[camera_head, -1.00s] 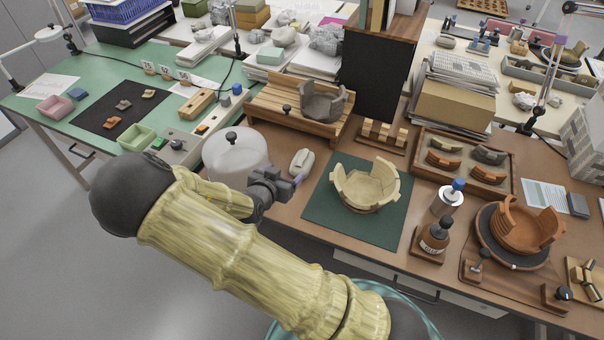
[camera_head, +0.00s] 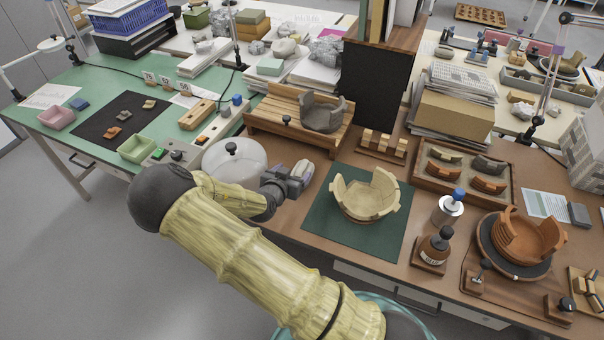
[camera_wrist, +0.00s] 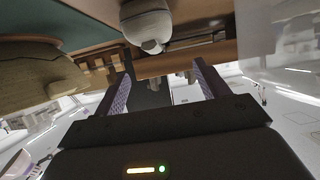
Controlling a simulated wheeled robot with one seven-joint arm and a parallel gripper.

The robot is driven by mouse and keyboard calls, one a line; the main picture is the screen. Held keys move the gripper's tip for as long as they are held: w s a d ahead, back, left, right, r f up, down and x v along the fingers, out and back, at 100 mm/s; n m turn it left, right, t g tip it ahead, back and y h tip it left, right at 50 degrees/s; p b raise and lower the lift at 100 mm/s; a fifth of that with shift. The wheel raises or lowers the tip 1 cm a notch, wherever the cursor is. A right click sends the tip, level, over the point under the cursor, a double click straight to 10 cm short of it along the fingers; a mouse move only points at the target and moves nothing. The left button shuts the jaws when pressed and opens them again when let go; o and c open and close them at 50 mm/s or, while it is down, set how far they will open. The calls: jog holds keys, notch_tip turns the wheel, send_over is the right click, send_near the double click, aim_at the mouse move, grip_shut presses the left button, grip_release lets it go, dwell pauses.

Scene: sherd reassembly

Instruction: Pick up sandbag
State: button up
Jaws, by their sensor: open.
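The sandbag (camera_head: 304,168) is a small pale grey-white bag on the brown table, between the glass dome and the green mat. My gripper (camera_head: 297,178) is right at its near side in the head view and partly hides it. In the wrist view the picture is turned over, with the table at the top. There the sandbag (camera_wrist: 145,20) hangs in at the top edge, beyond the open fingers (camera_wrist: 163,78). Nothing is between the fingers. I cannot tell whether a fingertip touches the bag.
A translucent dome (camera_head: 234,162) stands close at left of my gripper. A partly rebuilt beige bowl (camera_head: 364,195) sits on the green mat (camera_head: 325,237) at right. A wooden rack (camera_head: 268,120) with a grey vessel stands behind. A glue bottle (camera_head: 434,248) stands farther right.

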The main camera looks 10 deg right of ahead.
aim_at(301, 167)
jog(key=x, duration=0.4)
jog(key=shift+d, duration=0.1)
jog(key=shift+s+f+p+x, duration=0.1)
jog(key=shift+p+x, duration=0.1)
jog(key=shift+x, duration=0.65)
jog(key=shift+s+f+p+x, duration=0.15)
jog(key=shift+p+x, duration=0.1)
jog(key=shift+x, duration=0.65)
jog(key=shift+s+f+p+x, duration=0.1)
jog(key=shift+p+x, duration=0.1)
jog(key=shift+x, duration=0.65)
jog(key=shift+d, duration=0.15)
